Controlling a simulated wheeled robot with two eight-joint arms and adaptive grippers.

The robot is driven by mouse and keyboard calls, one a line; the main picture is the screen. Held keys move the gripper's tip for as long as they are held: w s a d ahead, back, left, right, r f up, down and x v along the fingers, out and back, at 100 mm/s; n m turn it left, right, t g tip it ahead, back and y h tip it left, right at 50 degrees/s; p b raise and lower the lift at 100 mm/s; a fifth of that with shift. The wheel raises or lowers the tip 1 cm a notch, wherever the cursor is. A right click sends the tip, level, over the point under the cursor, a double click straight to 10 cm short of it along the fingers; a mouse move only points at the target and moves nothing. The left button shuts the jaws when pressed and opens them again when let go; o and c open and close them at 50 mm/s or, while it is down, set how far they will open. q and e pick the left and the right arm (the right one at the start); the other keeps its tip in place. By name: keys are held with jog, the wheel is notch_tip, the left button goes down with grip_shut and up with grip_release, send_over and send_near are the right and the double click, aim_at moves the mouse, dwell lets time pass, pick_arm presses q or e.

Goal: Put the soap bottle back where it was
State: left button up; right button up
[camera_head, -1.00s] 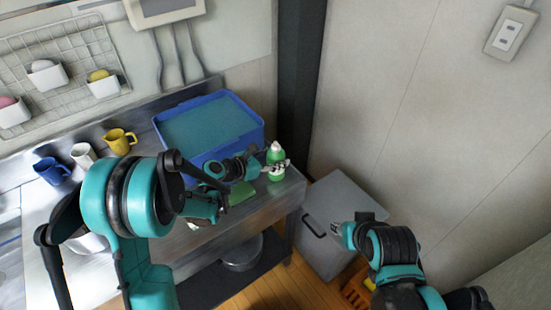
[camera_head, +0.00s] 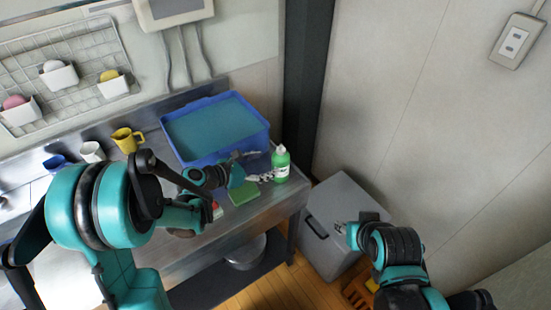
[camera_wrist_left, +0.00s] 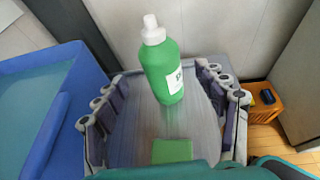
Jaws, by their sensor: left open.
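The soap bottle (camera_head: 281,165) is green with a white cap and a white label. It stands upright on the metal counter near its right end, beside the blue basin. It also shows in the left wrist view (camera_wrist_left: 165,75), ahead of the spread fingers. My left gripper (camera_head: 260,176) is open and just left of the bottle, apparently not holding it. A green sponge (camera_head: 243,193) lies on the counter below this gripper and also shows in the left wrist view (camera_wrist_left: 172,151). My right gripper (camera_head: 340,228) is away from the counter; its jaws are too small to read.
The blue basin (camera_head: 262,140) stands against the back wall. Yellow, white and blue mugs (camera_head: 127,141) stand to its left. A grey lidded bin (camera_head: 345,200) is on the floor right of the counter. An orange crate (camera_wrist_left: 265,103) sits on the floor beyond the counter.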

pick_arm(q)
jog(key=s+a+r+m+y, duration=0.2)
jog(key=s+a+m+y, duration=0.1)
jog(key=s+m, duration=0.5)
jog(key=s+a+r+m+g+y, duration=0.1)
jog(key=s+a+r+m+y, duration=0.1)
jog(key=s+a+m+y, duration=0.2)
jog(key=s+a+r+m+y, duration=0.1)
jog(key=s+a+m+y, duration=0.2)
jog(key=s+m, duration=0.8)
jog(key=a+m, duration=0.2)
jog(key=m, duration=0.1)
jog(key=shift+s+a+r+g+p, duration=0.15)
jog(key=shift+s+r+g+p, duration=0.15)
jog(key=shift+s+r, duration=0.1)
jog(key=shift+a, duration=0.1)
